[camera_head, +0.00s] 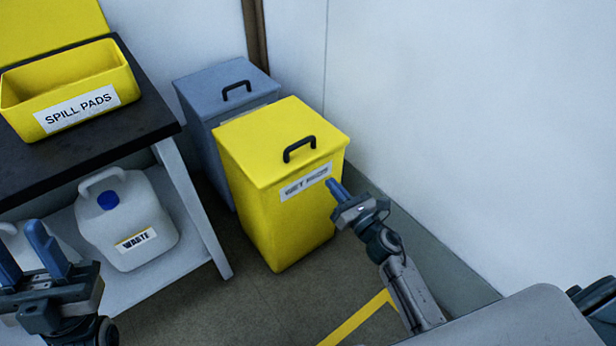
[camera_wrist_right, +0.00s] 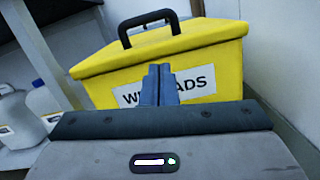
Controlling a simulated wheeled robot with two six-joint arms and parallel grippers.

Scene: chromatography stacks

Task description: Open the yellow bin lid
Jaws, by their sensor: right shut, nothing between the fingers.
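The yellow bin (camera_head: 285,222) stands on the floor against the wall, with its flat lid (camera_head: 265,143) lying closed on top. A black handle (camera_head: 299,149) rises from the lid near its front edge. My right gripper (camera_head: 335,188) is shut and empty, in front of the bin's upper right part, below the lid's edge. In the right wrist view the shut fingertips (camera_wrist_right: 160,70) overlap the bin's label (camera_wrist_right: 160,92), with the handle (camera_wrist_right: 148,27) above them. I cannot tell if they touch the bin. My left gripper (camera_head: 42,245) is open and empty at the lower left.
A grey-blue bin (camera_head: 205,140) with its own black handle stands behind the yellow one. At left is a dark-topped bench (camera_head: 110,135) with a yellow spill pads box (camera_head: 75,107); a white waste jug (camera_head: 125,215) sits on its lower shelf. The wall (camera_head: 470,130) closes the right side.

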